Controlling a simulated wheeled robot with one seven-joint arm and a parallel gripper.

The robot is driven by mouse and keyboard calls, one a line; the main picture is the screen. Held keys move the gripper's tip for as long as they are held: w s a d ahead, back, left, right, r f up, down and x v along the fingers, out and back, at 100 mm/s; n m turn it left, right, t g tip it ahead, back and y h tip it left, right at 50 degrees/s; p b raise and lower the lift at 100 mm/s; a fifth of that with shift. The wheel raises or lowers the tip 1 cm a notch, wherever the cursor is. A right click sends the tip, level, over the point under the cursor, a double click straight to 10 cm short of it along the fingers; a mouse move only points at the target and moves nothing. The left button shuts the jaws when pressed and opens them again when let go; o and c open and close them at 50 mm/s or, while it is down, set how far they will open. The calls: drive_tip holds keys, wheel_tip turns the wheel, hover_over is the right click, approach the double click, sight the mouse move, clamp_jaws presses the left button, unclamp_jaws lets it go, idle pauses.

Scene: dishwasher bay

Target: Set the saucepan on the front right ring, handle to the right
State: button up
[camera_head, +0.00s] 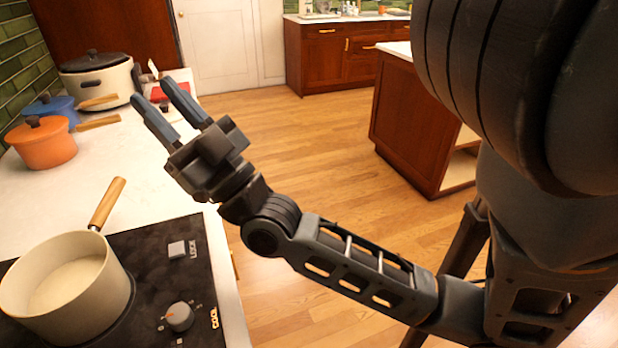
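A cream saucepan (66,285) stands upright and open on the black hob (150,265) at the lower left. Its wooden handle (107,203) points up and slightly right in the picture, over the hob's edge. The ring under the pan is hidden, and I cannot tell which one it is. My gripper (153,90) is raised beyond the pan, over the counter's right side in the picture. Its two blue-grey fingers are apart with nothing between them. It does not touch the saucepan.
An orange lidded pot (42,147), a blue pot (52,108) and a white cooker (98,84) stand on the white counter (140,185) at the left. A control knob (179,316) sits on the hob. A wooden island (412,130) stands right of the clear floor.

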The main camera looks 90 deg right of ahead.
drive_tip(key=s+a+f+n+g+y, duration=0.4)
drive_tip(key=a+f+y, duration=0.45)
drive_tip(key=f, duration=0.45)
drive_tip(key=s+a+f+m+g+y, duration=0.1)
drive_tip(key=s+a+f+g, duration=0.2)
drive_tip(key=s, duration=0.4)
drive_tip(key=s+a+f+m+g+y, duration=0.1)
drive_tip(key=s+a+f+g, duration=0.2)
drive_tip(key=s+a+f, duration=0.3)
drive_tip(key=shift+s+a+f+m, duration=0.3)
drive_tip(key=shift+s+a, duration=0.15)
drive_tip(key=shift+a, duration=0.5)
drive_tip(key=shift+r, duration=0.1)
